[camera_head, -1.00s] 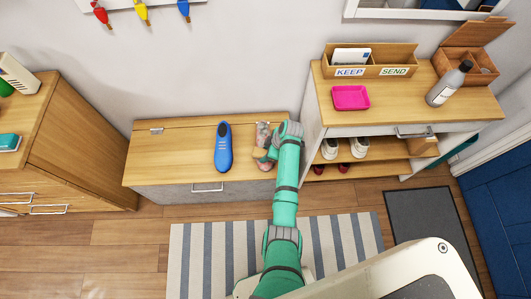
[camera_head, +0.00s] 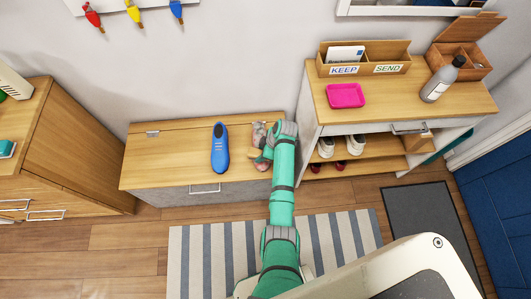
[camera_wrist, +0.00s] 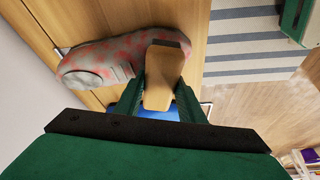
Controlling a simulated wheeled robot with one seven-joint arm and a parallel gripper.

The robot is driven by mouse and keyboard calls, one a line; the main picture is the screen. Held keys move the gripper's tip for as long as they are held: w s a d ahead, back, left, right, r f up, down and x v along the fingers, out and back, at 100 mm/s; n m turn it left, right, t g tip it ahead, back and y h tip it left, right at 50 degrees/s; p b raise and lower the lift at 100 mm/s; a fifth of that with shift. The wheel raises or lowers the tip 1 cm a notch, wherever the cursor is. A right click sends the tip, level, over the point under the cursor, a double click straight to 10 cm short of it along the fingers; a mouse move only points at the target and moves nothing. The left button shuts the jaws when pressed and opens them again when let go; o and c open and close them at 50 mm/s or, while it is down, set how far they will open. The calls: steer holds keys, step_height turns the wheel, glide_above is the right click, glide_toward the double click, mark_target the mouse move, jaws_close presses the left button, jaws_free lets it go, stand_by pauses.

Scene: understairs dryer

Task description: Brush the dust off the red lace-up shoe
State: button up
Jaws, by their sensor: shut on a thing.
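The red lace-up shoe (camera_head: 259,133) lies on the right end of the wooden bench (camera_head: 165,172), partly hidden by my arm. In the wrist view the shoe (camera_wrist: 98,62) is on its upper left, red with grey dust patches over much of its surface. My gripper (camera_wrist: 163,88) is shut on a wooden-backed brush (camera_wrist: 164,72), held at the shoe's right end in that view. The brush's bristles are hidden, and I cannot tell whether it touches the shoe. In the head view my gripper (camera_head: 268,152) is mostly covered by my arm.
A blue shoe (camera_head: 219,148) lies left of the red one on the bench. A striped rug (camera_head: 210,250) lies in front.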

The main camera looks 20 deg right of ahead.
steer(key=shift+w+a, duration=0.25)
steer(key=shift+a, duration=0.6)
steer(key=shift+s+d+f, duration=0.1)
steer(key=shift+s+d, duration=0.1)
steer(key=shift+d, duration=0.55)
steer(key=shift+s+d+r, duration=0.1)
steer(key=shift+s+d, duration=0.15)
steer(key=shift+d, duration=0.55)
steer(key=shift+s+d+f, duration=0.1)
steer(key=shift+s+d, duration=0.1)
steer(key=shift+d, duration=0.55)
steer(key=shift+w+a, duration=0.2)
steer(key=shift+a, duration=0.6)
steer(key=shift+w+a, duration=0.25)
steer(key=shift+a, duration=0.5)
steer(key=shift+w+a, duration=0.2)
steer(key=shift+a, duration=0.6)
steer(key=shift+s+d, duration=0.25)
steer(key=shift+d, duration=0.55)
steer(key=shift+s+d, duration=0.2)
steer(key=shift+d, duration=0.6)
steer(key=shift+s+d, duration=0.25)
steer(key=shift+d, duration=0.55)
steer(key=shift+r, duration=3.5)
steer(key=shift+a+f, duration=0.1)
steer(key=shift+f, duration=0.05)
